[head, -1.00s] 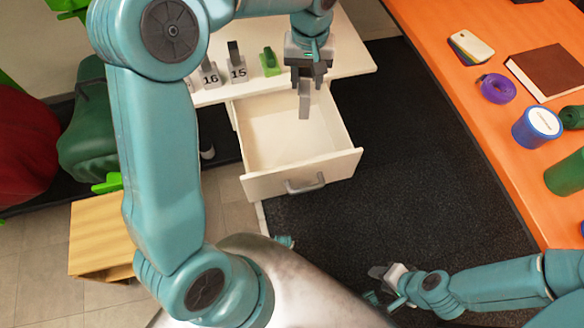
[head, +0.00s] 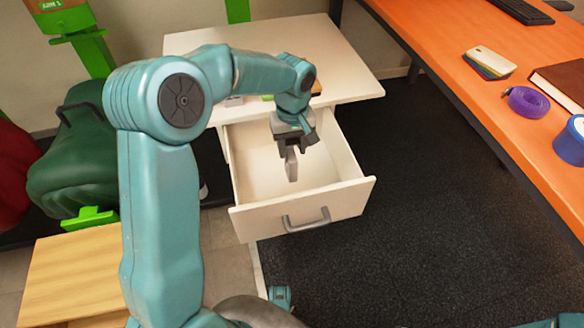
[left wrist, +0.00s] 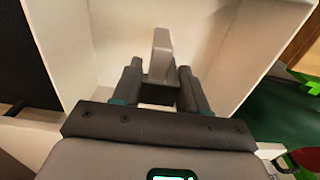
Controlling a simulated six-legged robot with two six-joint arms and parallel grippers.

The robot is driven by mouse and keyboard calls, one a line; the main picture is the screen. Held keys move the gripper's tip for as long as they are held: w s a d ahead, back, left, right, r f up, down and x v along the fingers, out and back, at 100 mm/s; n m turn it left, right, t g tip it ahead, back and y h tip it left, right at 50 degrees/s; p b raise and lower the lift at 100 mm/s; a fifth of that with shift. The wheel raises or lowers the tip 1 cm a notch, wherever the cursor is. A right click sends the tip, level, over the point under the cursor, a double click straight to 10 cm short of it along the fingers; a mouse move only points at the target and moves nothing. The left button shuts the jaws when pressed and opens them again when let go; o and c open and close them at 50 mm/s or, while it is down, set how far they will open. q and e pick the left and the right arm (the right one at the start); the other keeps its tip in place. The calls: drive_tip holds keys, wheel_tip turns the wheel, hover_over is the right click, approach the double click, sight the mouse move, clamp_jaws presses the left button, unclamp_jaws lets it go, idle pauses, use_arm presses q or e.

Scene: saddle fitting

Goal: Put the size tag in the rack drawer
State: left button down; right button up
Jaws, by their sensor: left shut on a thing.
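My left gripper (head: 289,150) is shut on the size tag (head: 291,166), a small grey upright piece that sticks out below the fingers. In the head view they are over the open drawer (head: 345,198), which is white with a grey handle. The left wrist view shows the tag (left wrist: 161,50) between the fingers (left wrist: 160,85), with the drawer's pale inside (left wrist: 118,32) around and behind it. I cannot tell whether the tag touches the drawer floor. My right gripper is out of view.
The white rack top (head: 345,82) is behind the drawer, partly hidden by my left arm.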

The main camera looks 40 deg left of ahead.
sight(292, 157)
use_arm(q)
wheel_tip(292, 157, down, 6)
drive_tip(key=shift+f+b, duration=0.25)
drive_tip(key=shift+b, duration=0.8)
drive_tip(key=shift+f, duration=0.2)
drive_tip(key=c, duration=0.6)
unclamp_jaws()
wheel_tip(292, 157, up, 12)
drive_tip(key=p, duration=0.5)
drive_tip(key=shift+d+r, duration=0.1)
drive_tip(key=shift+r, duration=0.15)
